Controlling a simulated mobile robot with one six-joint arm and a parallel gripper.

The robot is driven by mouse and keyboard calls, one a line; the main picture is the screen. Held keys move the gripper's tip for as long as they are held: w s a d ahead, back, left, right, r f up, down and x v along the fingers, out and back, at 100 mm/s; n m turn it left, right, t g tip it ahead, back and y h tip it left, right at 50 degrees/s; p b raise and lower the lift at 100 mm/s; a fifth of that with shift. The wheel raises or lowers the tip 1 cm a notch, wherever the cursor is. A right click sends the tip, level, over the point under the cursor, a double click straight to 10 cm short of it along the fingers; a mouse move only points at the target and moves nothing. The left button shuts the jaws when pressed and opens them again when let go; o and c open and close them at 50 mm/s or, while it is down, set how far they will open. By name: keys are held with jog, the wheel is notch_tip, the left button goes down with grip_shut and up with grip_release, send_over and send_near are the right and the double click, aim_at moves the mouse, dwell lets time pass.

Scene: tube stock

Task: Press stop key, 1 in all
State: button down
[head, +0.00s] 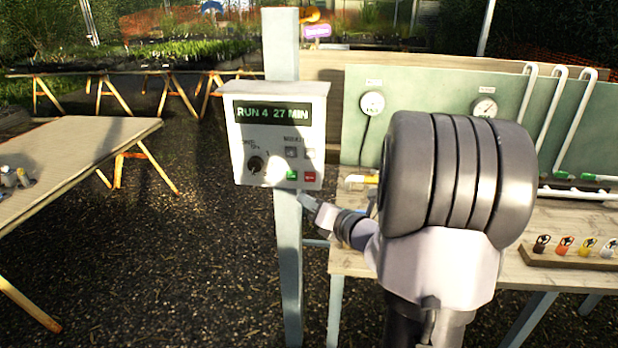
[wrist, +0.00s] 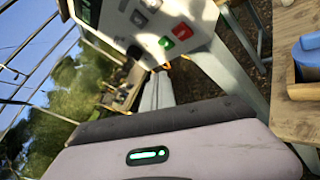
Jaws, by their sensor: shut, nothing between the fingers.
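The control box (head: 276,135) hangs on a pale post, and its display reads "RUN 4 27 MIN". The red key (head: 309,177), which I take for the stop key, is at the panel's lower right; its lettering is too small to read. A green key (head: 291,175) sits just left of it. In the wrist view the red key (wrist: 182,31) and green key (wrist: 165,42) show at the top. My gripper (head: 306,201) is shut and empty, just below the box's lower right corner, apart from the red key as far as I can tell.
The panel also has a black knob (head: 256,164) and pale keys (head: 291,152). The post (head: 287,250) stands below the box. A wooden bench (head: 350,262) with a green gauge board (head: 420,82) is at right; another table (head: 70,165) is at left. Dark ground between is clear.

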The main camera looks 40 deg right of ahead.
aim_at(312, 184)
jog(key=shift+w+d+p, duration=0.7)
jog(key=shift+w+d, duration=1.55)
jog(key=shift+d, duration=0.25)
jog(key=shift+w+d, duration=0.1)
jog(key=shift+w+d, duration=0.2)
jog(key=shift+d, duration=0.05)
jog(key=shift+w+d+p, duration=0.2)
jog(key=shift+d+p, duration=0.05)
jog(key=shift+p, duration=0.2)
dwell(0.5)
jog(key=shift+s+a, duration=0.5)
jog(key=shift+a, duration=0.1)
